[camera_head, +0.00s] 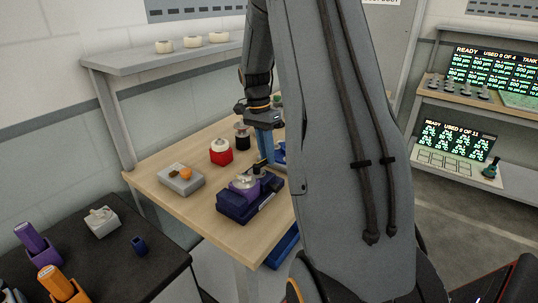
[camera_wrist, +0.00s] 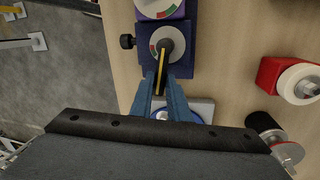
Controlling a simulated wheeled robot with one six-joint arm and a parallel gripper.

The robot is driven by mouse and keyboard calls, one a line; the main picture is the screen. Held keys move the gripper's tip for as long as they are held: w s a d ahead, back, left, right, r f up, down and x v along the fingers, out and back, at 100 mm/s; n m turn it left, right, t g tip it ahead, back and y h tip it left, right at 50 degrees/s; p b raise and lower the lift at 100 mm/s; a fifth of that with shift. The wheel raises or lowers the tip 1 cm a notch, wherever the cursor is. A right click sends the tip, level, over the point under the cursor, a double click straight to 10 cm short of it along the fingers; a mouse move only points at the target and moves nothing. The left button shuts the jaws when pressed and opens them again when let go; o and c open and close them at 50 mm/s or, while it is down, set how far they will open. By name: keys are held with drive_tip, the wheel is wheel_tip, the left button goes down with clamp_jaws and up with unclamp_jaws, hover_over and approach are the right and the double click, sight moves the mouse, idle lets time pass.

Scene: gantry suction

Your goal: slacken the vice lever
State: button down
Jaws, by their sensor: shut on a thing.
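In the head view my gripper (camera_head: 265,147) comes down behind the vice; the lever is hard to make out there.
On the workbench (camera_head: 208,208) stand a red block with a white top (camera_head: 221,152), a black spool (camera_head: 242,138) and a grey block with orange pieces (camera_head: 181,179). A dark table (camera_head: 115,250) is at front left. A shelf (camera_head: 160,57) hangs behind the bench.

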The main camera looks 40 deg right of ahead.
drive_tip(key=shift+w+n, duration=0.25)
drive_tip(key=shift+n, duration=0.25)
drive_tip(key=c, duration=1.7)
unclamp_jaws()
drive_tip(key=shift+a, duration=0.1)
drive_tip(key=shift+r, duration=0.1)
drive_tip(key=r, duration=0.2)
drive_tip(key=w+r+b, duration=0.1)
drive_tip(key=r, duration=0.2)
drive_tip(key=r+b, duration=0.1)
drive_tip(key=r, duration=0.1)
drive_tip(key=shift+w+a+r, duration=0.2)
drive_tip(key=shift+w+r, duration=0.05)
